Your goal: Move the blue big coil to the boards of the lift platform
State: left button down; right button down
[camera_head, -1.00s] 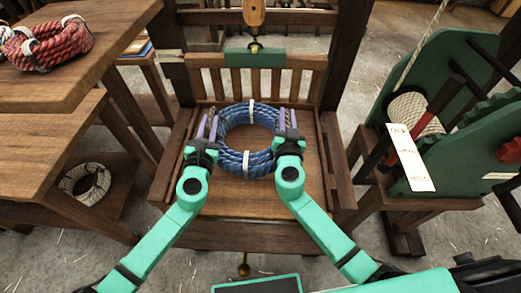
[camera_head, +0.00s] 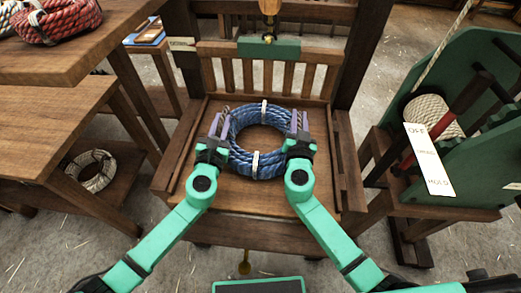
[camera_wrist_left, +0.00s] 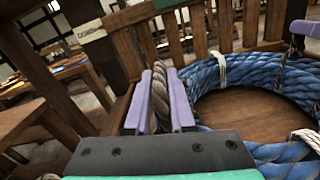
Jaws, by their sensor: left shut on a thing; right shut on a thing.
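The blue big coil (camera_head: 245,157), a ring of blue rope with white bindings, lies flat at the boards of the lift platform (camera_head: 235,190), inside its slatted back and side rails. Whether its underside touches the boards is hard to tell. My left gripper (camera_head: 219,124) is at the coil's left side, shut on a brown rope loop beside it; the loop (camera_wrist_left: 178,100) shows between the purple fingers in the left wrist view. My right gripper (camera_head: 299,122) is at the coil's right side, shut at the coil; its grip is partly hidden.
A wooden table (camera_head: 50,130) at left carries red rope on its upper top, with a pale coil (camera_head: 91,171) on a low shelf. A green machine (camera_head: 470,120) with a lettered card (camera_head: 428,160) stands at right. The front boards of the platform are bare.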

pick_arm(q)
jog(key=shift+a+f+b, duration=0.1)
jog(key=shift+f+b, duration=0.25)
jog(key=shift+f, duration=0.3)
pick_arm(e)
jog(key=shift+d+f, duration=0.1)
jog(key=shift+f, duration=0.5)
pick_arm(q)
jog(key=c, duration=1.1)
grip_release()
jog(key=shift+f, duration=0.15)
jog(key=shift+c, duration=0.2)
pick_arm(e)
jog(key=c, duration=1.1)
grip_release()
jog(key=shift+f, duration=0.1)
pick_arm(q)
jog(key=o, duration=0.4)
pick_arm(e)
jog(key=o, duration=0.3)
pick_arm(q)
jog(key=shift+r, duration=0.25)
pick_arm(e)
jog(key=shift+o, duration=0.2)
jog(key=shift+s, duration=0.1)
